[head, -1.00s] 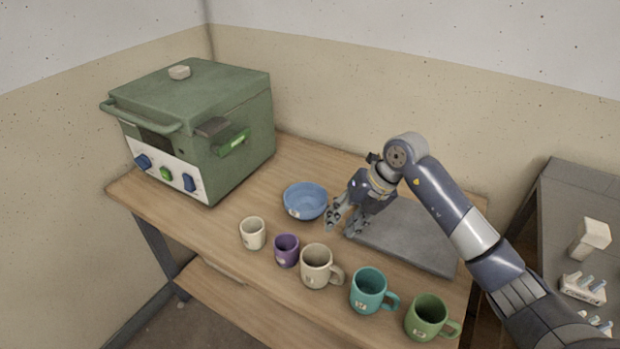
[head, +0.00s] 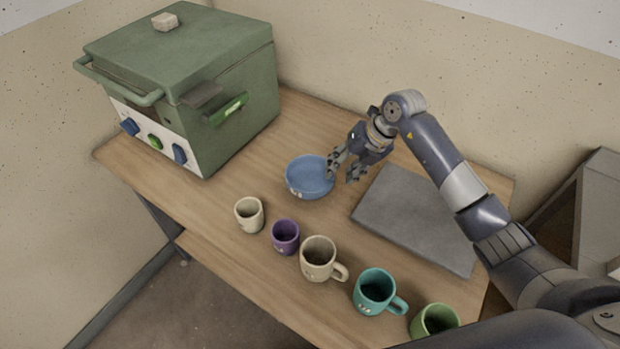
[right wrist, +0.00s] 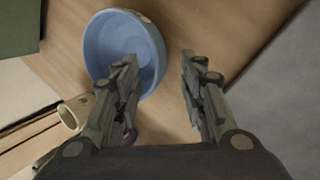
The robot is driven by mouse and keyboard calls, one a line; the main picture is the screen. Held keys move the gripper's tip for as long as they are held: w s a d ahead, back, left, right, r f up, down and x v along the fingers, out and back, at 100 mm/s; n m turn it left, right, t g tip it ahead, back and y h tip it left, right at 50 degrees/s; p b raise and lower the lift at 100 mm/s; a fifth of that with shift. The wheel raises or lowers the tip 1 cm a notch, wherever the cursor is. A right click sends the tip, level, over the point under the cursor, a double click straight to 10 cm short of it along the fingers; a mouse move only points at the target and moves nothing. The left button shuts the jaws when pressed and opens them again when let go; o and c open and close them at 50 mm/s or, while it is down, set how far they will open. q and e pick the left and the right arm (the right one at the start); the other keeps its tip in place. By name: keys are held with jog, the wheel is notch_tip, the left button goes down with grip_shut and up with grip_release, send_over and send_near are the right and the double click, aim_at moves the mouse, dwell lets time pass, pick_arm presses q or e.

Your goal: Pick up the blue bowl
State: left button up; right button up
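The blue bowl (head: 310,177) stands upright on the wooden table, right of the green kiln-like box. It also shows at the upper left of the right wrist view (right wrist: 106,42). My right gripper (head: 345,174) is open at the bowl's right side. In the right wrist view one finger of my right gripper (right wrist: 160,62) reaches over the bowl's opening and the other is outside its rim, over bare table. The bowl's wall lies between the fingers; I cannot tell whether they touch it. My left gripper is not in view.
A green box with handles and knobs (head: 190,90) stands at the back left. A cream cup (head: 249,215), purple cup (head: 286,237), beige mug (head: 319,259), teal mug (head: 376,292) and green mug (head: 435,320) line the front edge. A grey slab (head: 418,219) lies right.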

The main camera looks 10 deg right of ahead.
aim_at(310, 180)
jog(key=shift+w+a+f, duration=0.15)
jog(key=shift+w+f, duration=0.05)
jog(key=shift+f, duration=0.15)
jog(key=p+x, duration=0.1)
jog(key=x, duration=0.2)
jog(key=shift+w+a+f, duration=0.1)
jog(key=shift+w+f, duration=0.05)
jog(key=shift+w+a+f, duration=0.1)
jog(key=shift+f, duration=0.3)
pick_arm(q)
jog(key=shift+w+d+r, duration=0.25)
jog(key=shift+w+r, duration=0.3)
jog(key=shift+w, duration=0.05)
pick_arm(e)
grip_shut()
